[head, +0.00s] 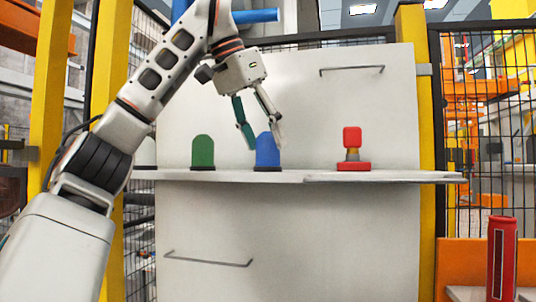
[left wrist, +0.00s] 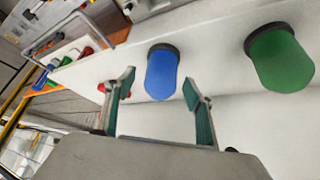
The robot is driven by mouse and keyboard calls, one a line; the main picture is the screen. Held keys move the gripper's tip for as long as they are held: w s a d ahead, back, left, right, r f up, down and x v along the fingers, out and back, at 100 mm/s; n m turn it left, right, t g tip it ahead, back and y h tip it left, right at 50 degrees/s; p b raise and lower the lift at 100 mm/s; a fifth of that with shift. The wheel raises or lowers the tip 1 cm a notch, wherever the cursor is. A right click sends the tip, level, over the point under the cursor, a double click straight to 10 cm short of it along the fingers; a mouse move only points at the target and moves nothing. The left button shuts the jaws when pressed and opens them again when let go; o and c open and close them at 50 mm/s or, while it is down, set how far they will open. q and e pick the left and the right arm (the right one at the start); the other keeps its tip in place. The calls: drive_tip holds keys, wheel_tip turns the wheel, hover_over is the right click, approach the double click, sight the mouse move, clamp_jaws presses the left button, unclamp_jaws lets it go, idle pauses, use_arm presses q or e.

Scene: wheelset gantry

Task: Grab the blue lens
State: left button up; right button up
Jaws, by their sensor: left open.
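The blue lens (head: 267,152) is a dome-topped piece with a dark base, upright on the white shelf (head: 225,176). My left gripper (head: 266,143) comes down from above at the lens, its fingers spread and empty. In the left wrist view the blue lens (left wrist: 162,77) shows between the two open fingertips (left wrist: 159,80), with a gap on each side. Whether the fingertips reach around it or are still in front of it, I cannot tell. My right gripper is in neither view.
A green lens (head: 203,152) stands left of the blue one, and in the left wrist view (left wrist: 279,62) too. A red piece on a red base (head: 352,150) stands to the right. A pale lens (head: 146,153) is partly behind my left arm. A wall panel (head: 330,100) backs the shelf.

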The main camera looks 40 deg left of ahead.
use_arm(q)
drive_tip(key=shift+x, duration=1.4)
drive_tip(key=c, duration=1.2)
drive_tip(key=shift+r, duration=0.2)
